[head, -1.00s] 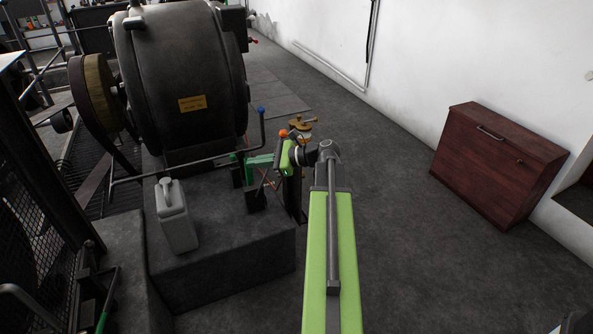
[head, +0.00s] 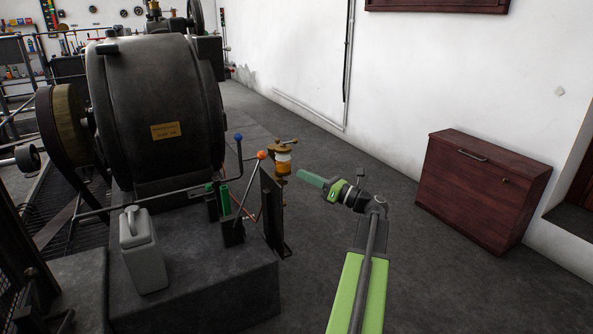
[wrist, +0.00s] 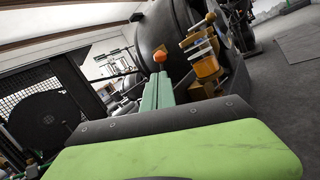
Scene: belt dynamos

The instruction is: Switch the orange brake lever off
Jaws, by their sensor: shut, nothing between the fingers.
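The orange brake lever has a round orange knob (head: 261,155) on a thin rod that leans up and to the right from a dark bracket (head: 233,232) on the machine's plinth. My gripper (head: 300,173) is shut and empty. Its green fingers point left toward the lever, and in the head view they stand to the right of the knob with a gap. In the wrist view the orange knob (wrist: 160,57) shows just beyond the green fingertips (wrist: 158,80). I cannot tell the exact depth between them.
A blue-knobbed lever (head: 239,138) stands just left of the orange one. A brass and glass oiler (head: 283,163) is behind the knob, near my fingers. A dark upright plate (head: 271,210) edges the plinth. A grey canister (head: 143,250) stands left. The floor right is clear up to a wooden cabinet (head: 485,190).

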